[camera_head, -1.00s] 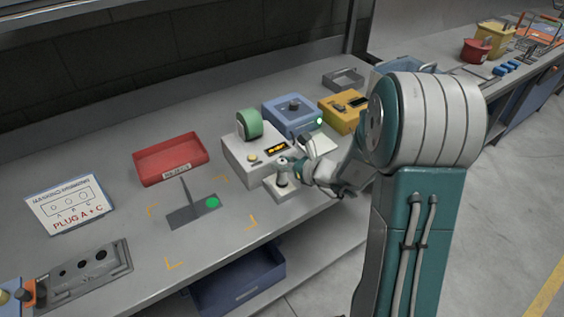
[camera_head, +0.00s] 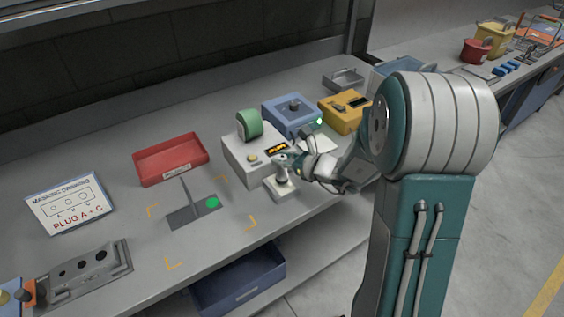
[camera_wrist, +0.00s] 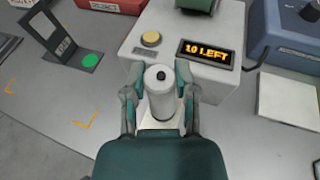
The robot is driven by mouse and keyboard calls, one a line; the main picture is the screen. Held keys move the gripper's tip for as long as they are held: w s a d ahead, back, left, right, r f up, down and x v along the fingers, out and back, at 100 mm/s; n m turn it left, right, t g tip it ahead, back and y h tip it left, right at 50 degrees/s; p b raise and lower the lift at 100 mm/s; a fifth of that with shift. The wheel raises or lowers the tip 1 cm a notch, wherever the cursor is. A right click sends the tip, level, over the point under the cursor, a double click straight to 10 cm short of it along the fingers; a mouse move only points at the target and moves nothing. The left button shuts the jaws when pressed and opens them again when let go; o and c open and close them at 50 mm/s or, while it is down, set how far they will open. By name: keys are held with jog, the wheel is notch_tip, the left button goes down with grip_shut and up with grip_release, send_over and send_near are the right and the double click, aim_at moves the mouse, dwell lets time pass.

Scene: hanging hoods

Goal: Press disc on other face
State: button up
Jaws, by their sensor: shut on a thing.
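My gripper (camera_wrist: 160,95) is shut on a pale cylindrical tool (camera_wrist: 160,90) with a black dot on top. In the head view my gripper (camera_head: 283,163) is at the front right of the bench. A white pad (camera_head: 280,190) lies beneath the tool; I cannot tell whether the tool touches it. A grey bracket (camera_head: 195,217) stands left of my gripper, with one flat face and one upright face. A green disc (camera_head: 212,203) is on its flat face, and also shows in the wrist view (camera_wrist: 91,60). No disc shows on the visible side of the upright face.
Behind my gripper stands a white dispenser (camera_head: 240,160) with a green roll (camera_head: 249,124), a yellow button (camera_wrist: 151,38) and a display (camera_wrist: 207,54) reading "10 LEFT". A red tray (camera_head: 170,158) is behind the bracket. Yellow corner marks surround the bracket on clear bench.

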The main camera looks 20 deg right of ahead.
jog(key=shift+r, duration=2.6)
jog(key=o, duration=0.4)
jog(key=c, duration=0.3)
jog(key=shift+f, duration=0.1)
jog(key=shift+c, duration=0.2)
